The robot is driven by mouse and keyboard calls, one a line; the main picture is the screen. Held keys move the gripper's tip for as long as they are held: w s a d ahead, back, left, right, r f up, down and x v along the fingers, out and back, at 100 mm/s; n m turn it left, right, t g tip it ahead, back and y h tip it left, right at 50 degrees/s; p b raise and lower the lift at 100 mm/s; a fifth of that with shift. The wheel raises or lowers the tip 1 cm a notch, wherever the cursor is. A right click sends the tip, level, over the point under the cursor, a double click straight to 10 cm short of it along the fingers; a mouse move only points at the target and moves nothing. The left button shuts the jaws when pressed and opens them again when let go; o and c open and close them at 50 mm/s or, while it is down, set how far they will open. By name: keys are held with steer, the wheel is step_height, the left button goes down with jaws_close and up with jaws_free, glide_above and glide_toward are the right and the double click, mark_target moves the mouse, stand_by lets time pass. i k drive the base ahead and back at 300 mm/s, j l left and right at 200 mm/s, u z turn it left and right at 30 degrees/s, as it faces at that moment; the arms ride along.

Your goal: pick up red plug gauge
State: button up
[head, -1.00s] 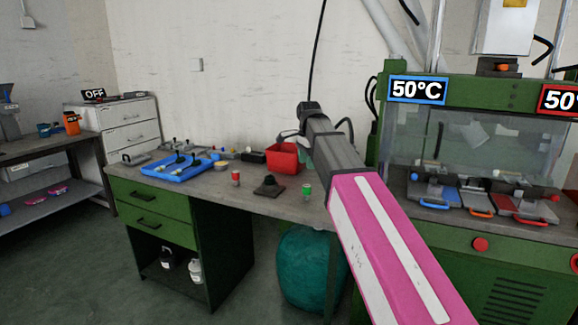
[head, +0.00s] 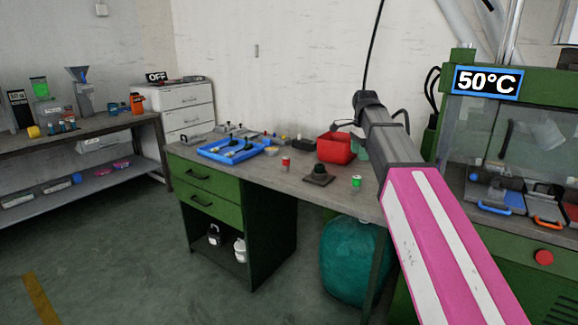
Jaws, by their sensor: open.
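The red plug gauge (head: 286,163) is a small upright piece with a red body and a pale top. It stands by itself on the grey bench top, between the blue tray and a dark square block. My arm reaches up from the lower right in pink and grey, well to the right of the red gauge. Nothing touches the red gauge.
A green gauge-like piece (head: 356,183) stands near the bench's front edge. The dark block (head: 318,175) is between it and the red gauge. A blue tray (head: 207,152) and red bin (head: 336,151) sit behind. A teal bag (head: 350,262) stands below.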

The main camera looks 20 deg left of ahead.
mark_target(285, 161)
steer(key=j, duration=0.65)
steer(key=k+j, duration=0.15)
steer(key=j, duration=0.5)
